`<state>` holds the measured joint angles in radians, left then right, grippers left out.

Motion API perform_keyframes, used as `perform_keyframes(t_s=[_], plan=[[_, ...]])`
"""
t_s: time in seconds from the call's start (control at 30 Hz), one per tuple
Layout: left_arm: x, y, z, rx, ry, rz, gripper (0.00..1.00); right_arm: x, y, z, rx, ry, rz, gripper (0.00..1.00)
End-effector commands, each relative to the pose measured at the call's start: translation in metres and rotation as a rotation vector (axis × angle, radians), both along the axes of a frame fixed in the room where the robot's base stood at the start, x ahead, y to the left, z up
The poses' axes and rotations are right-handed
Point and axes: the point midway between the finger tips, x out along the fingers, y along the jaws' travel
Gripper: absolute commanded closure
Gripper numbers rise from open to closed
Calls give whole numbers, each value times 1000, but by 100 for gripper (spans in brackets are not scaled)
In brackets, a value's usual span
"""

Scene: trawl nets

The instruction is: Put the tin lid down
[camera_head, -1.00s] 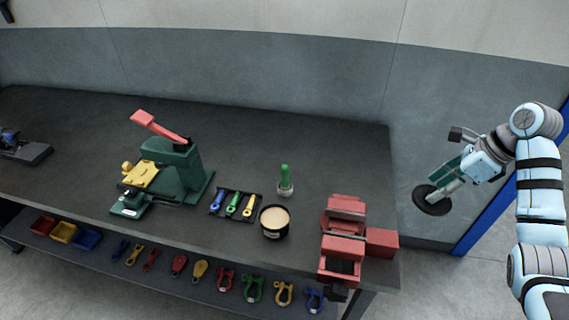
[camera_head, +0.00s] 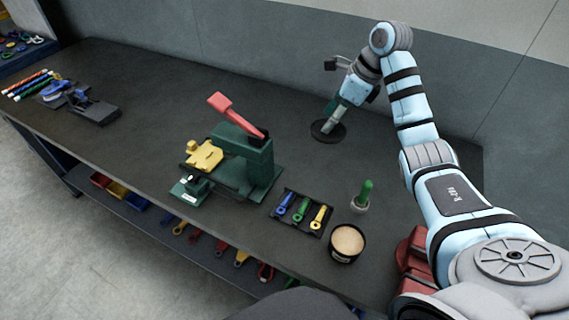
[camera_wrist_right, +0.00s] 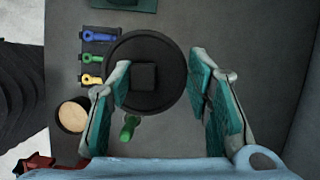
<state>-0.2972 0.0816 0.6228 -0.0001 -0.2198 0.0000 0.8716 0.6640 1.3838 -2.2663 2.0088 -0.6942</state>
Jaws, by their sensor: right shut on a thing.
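The tin lid (camera_head: 328,132) is a dark round disc with a square knob on top. My right gripper (camera_head: 336,113) is shut on it and holds it at the rear of the bench, behind the green press. Whether the lid touches the bench is hard to tell. In the right wrist view the lid (camera_wrist_right: 145,45) shows below the two teal-padded fingers of the gripper (camera_wrist_right: 162,100), partly covering the tool tray. An open black tin (camera_head: 347,256) with tan contents stands near the front edge; it also shows in the wrist view (camera_wrist_right: 73,116). My left gripper is out of view.
A green press (camera_head: 258,165) with a red lever stands left of the tool tray (camera_head: 272,213), which holds blue, green and yellow tools. A green-handled item (camera_head: 364,192) stands behind the tin. A red object (camera_head: 412,255) is partly behind my arm. The bench (camera_head: 150,80) is clear rear left.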

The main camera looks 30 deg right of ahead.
Motion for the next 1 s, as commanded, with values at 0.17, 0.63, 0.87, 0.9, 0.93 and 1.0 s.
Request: perform_keyframes(t_s=[0.17,0.63,0.87,0.9,0.93,1.0], plan=[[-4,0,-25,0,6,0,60,4,-4,-16,1,-3,-110,95],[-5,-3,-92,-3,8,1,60,5,0,-151,2,-1,-99,95],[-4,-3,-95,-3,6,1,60,4,-1,-192,0,0,-100,95],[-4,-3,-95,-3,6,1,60,4,-1,-196,0,0,-100,95],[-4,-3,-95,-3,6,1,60,4,-1,-197,0,-2,-100,95],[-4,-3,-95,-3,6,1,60,5,-2,-196,0,-3,-100,95]])
